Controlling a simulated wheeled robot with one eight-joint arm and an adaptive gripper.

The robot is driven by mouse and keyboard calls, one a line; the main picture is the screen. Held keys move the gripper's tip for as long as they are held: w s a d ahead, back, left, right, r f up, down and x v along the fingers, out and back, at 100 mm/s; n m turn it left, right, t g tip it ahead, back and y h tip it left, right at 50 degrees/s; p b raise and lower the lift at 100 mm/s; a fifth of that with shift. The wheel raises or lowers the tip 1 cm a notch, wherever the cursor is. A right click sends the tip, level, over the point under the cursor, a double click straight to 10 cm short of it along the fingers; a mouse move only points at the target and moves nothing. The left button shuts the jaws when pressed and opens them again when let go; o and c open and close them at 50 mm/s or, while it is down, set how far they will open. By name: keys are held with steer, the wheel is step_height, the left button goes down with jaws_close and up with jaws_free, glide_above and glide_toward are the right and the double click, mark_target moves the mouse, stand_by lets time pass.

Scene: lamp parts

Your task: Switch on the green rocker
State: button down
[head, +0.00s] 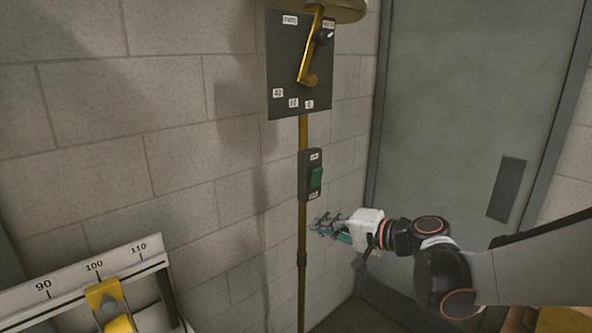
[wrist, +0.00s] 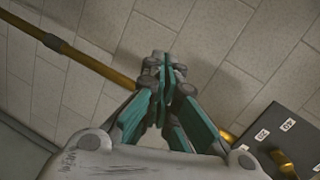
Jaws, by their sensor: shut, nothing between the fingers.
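The green rocker (head: 316,178) sits on a small dark switch box (head: 303,188) fixed to a vertical brass pole (head: 302,232). White labels are above and below the rocker; I cannot read them or tell which way the rocker is tipped. My gripper (head: 322,226) is shut and empty, just below and to the right of the box in the head view. I cannot tell its depth gap to the pole. In the wrist view my gripper (wrist: 162,66) has its fingers together and the brass pole (wrist: 92,62) runs behind it. The rocker is not visible there.
A dark panel (head: 285,65) with a brass lever (head: 312,60), a black knob (head: 324,37) and labels is higher on the pole. A numbered scale with a yellow slider (head: 104,297) stands lower left. A grey door (head: 462,110) is behind my arm.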

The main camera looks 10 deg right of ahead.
steer(key=w+d+r+m+t, duration=0.1)
steer(key=d+r+m+t, duration=0.1)
steer(key=d, duration=0.4)
steer(key=w+d+r+m+t+y+p, duration=0.1)
steer(key=d+t, duration=0.2)
steer(key=d, duration=0.4)
steer(key=shift+d+r+m+t, duration=0.2)
steer(key=shift+r+m+t, duration=0.1)
steer(key=shift+r+m, duration=0.1)
steer(key=shift+w, duration=0.15)
glide_toward(316, 178)
steer(key=w+a+r, duration=0.1)
steer(key=w+r, duration=0.3)
steer(key=w, duration=0.3)
steer(key=shift+s+f, duration=0.15)
steer(key=shift+f, duration=0.05)
